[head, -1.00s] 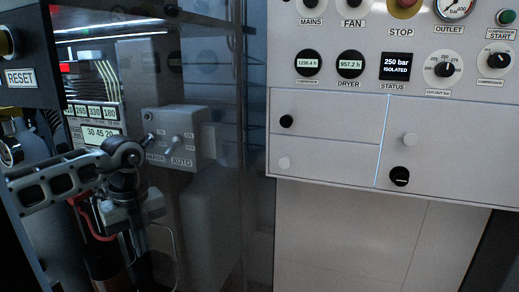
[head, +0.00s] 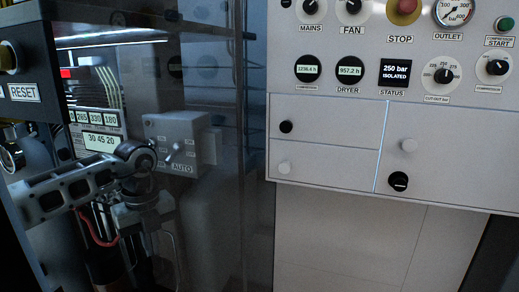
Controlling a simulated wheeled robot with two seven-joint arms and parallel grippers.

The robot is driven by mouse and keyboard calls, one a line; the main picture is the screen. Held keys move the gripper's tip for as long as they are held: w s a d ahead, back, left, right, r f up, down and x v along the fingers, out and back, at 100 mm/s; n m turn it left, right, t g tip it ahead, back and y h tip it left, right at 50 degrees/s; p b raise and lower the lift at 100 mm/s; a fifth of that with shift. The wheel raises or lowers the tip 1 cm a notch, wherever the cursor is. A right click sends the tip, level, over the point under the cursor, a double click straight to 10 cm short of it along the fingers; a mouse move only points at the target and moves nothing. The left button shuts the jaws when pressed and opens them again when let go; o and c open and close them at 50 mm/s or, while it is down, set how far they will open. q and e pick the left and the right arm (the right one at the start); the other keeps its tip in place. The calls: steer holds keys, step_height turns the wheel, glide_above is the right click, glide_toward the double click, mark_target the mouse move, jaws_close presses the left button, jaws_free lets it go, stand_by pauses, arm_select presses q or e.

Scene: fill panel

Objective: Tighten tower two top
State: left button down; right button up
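My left arm comes in from the left, and my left gripper (head: 137,222) points down among the dark equipment in the left cabinet. Its fingertips are lost in shadow, so I cannot tell whether it is open or holds anything. A dark upright cylinder (head: 108,256) stands just left of the gripper, with a red hose (head: 97,236) curving by it. I cannot tell which tower it is, and no tower top shows clearly. My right gripper is not in view.
A grey switch box (head: 180,140) marked AUTO sits just right of my arm. A RESET panel (head: 25,60) is at upper left. A white control panel (head: 330,125) with knobs and gauges fills the right.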

arm_select(q)
steer(key=shift+d, duration=0.15)
steer(key=shift+w, duration=0.4)
step_height(320, 180, up, 6)
steer(key=p, duration=0.4)
steer(key=shift+a, duration=0.2)
